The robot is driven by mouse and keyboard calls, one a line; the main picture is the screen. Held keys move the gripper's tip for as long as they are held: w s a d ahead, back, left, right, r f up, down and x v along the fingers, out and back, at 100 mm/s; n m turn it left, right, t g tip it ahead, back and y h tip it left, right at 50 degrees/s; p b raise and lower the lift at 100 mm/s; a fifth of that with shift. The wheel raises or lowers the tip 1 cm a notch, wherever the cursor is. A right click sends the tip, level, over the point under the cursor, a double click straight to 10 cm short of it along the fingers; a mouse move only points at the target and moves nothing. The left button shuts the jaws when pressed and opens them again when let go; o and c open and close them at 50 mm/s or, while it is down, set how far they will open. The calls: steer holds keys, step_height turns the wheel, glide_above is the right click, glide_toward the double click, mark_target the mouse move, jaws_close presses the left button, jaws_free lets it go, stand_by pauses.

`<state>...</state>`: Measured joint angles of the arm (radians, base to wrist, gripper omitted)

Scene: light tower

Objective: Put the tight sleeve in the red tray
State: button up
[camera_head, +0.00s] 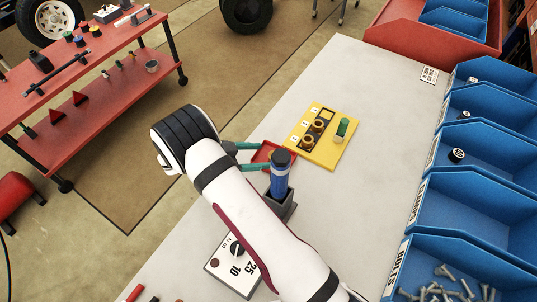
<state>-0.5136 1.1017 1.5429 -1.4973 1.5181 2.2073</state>
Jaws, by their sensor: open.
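The red tray (260,157) lies on the table at the left end of the yellow fixture, partly hidden by my fingers and a blue cylinder. My gripper (265,156) is open, its two teal fingers apart over or beside the tray; the height above it is hard to judge. Which sleeve is the tight one cannot be told. Whether the tray holds anything is unclear.
The blue cylinder with a dark cap (280,175) stands upright in a dark holder (289,203), close to my gripper. A white dial box (233,266) lies in front. Blue bins (465,205) line the right edge. The table's middle right is clear.

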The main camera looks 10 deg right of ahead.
steer(key=v, duration=0.7)
steer(key=shift+s+a+r, duration=0.1)
steer(key=shift+a+r, duration=0.05)
steer(key=shift+a, duration=0.2)
